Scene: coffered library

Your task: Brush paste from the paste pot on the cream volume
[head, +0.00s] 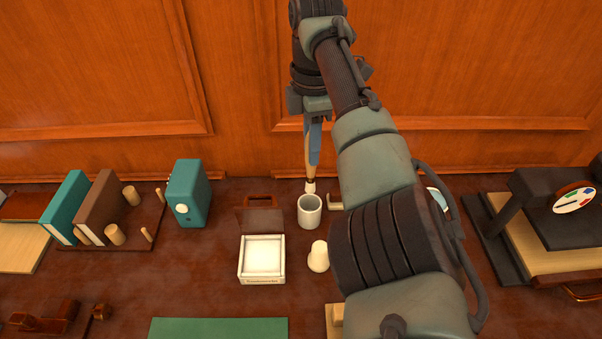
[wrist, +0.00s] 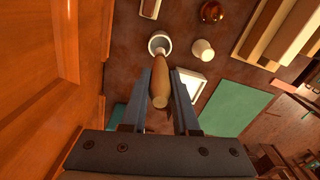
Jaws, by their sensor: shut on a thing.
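My gripper (head: 314,135) is shut on a brush (head: 310,184) with a wooden handle and pale tip, pointing down. The wrist view shows the brush handle (wrist: 160,88) between the two fingers (wrist: 162,105). The paste pot, seemingly the grey-white open cup (head: 309,213), stands on the dark table. The brush tip shows just behind and above its rim; I cannot tell whether they touch. The pot also shows in the wrist view (wrist: 153,39), partly covered by the brush. I cannot clearly identify the cream volume; pale slabs (wrist: 277,28) lie upper right in the wrist view.
A white box (head: 247,275) and a cream cylinder (head: 318,258) stand near the pot. A teal box (head: 188,194), upright books (head: 101,207) and pegs are left. A green mat (head: 218,328) lies in front; a press (head: 505,240) stands right. The wooden wall (head: 240,80) is close behind.

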